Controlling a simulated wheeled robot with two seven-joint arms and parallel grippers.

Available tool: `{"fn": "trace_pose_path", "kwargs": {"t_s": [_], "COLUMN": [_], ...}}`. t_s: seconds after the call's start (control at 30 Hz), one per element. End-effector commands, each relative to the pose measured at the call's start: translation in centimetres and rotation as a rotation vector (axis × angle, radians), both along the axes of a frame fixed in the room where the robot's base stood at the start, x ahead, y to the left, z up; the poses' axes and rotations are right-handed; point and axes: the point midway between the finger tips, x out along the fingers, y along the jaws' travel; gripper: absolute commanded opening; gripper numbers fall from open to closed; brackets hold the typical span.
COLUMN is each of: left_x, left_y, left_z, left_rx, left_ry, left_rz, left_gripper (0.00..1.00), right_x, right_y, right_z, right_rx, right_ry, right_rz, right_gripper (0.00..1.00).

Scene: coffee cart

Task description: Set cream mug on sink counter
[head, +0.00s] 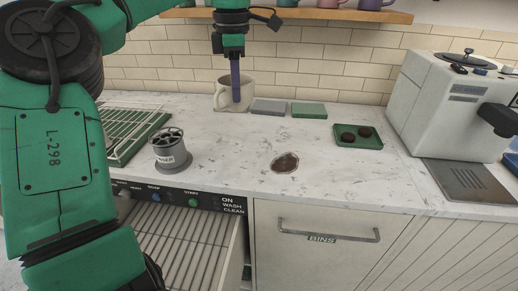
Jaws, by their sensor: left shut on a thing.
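The cream mug (221,97) is at the back of the marble counter (235,150), near the tiled wall. It looks upright, with its handle towards the left. My left gripper (236,94) points down from above and is shut on the mug, a finger overlapping its front wall. I cannot tell whether the mug's base touches the counter or is slightly above it. My right gripper is not in view.
A grey sponge-like block (270,107) and a green one (309,110) lie right of the mug. A dish rack (130,128), a grey knock-out canister (170,150), a brown spill (285,162), a green tray (358,137) and a coffee machine (445,105) share the counter. A shelf (300,14) hangs above.

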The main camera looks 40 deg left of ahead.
Motion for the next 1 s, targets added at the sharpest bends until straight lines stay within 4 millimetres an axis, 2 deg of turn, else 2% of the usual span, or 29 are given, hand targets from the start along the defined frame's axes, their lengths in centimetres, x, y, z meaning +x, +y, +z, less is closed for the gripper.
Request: {"fn": "trace_pose_path", "kwargs": {"t_s": [0.03,0.13,0.4,0.73,1.0], "left_x": [-0.1,-0.1,-0.1,-0.1,-0.1], "left_y": [0.0,0.0,-0.1,-0.1,0.0], "left_z": [-1.8,-5.2,-13.2,-18.8,-19.3], "left_rx": [-0.003,-0.005,-0.004,-0.003,-0.001], "left_ry": [0.004,0.005,0.004,0.003,-0.001], "left_rz": [-0.003,-0.004,-0.001,0.001,0.001], "left_gripper": [0.0,0.0,0.0,0.0,0.0], "right_x": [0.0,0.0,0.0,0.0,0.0], "right_y": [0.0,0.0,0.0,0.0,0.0], "right_z": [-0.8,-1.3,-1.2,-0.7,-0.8], "right_rx": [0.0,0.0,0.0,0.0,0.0], "right_ry": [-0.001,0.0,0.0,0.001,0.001], "right_rz": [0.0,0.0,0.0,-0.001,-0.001], "right_gripper": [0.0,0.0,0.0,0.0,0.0]}}
